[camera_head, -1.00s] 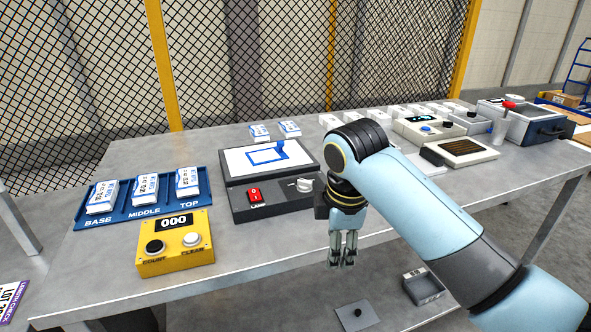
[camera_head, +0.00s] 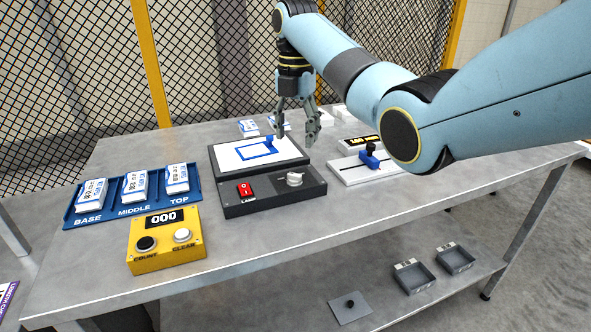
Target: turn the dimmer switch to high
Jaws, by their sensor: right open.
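The dimmer switch is a light grey knob (camera_head: 295,179) on the right of the front panel of a dark box (camera_head: 265,202). A red rocker switch (camera_head: 245,190) sits to its left. A white lit panel (camera_head: 240,154) with a blue frame outline lies on the box behind them. My right gripper (camera_head: 296,140) is open and points down, above and behind the knob, close to the right rear edge of the panel. Nothing shows between its fingers. My left gripper is not in view.
A yellow counter box (camera_head: 166,241) and a blue tray (camera_head: 69,215) of labelled packets stand left. A white slide device with a blue knob (camera_head: 369,155) stands right of the dark box.

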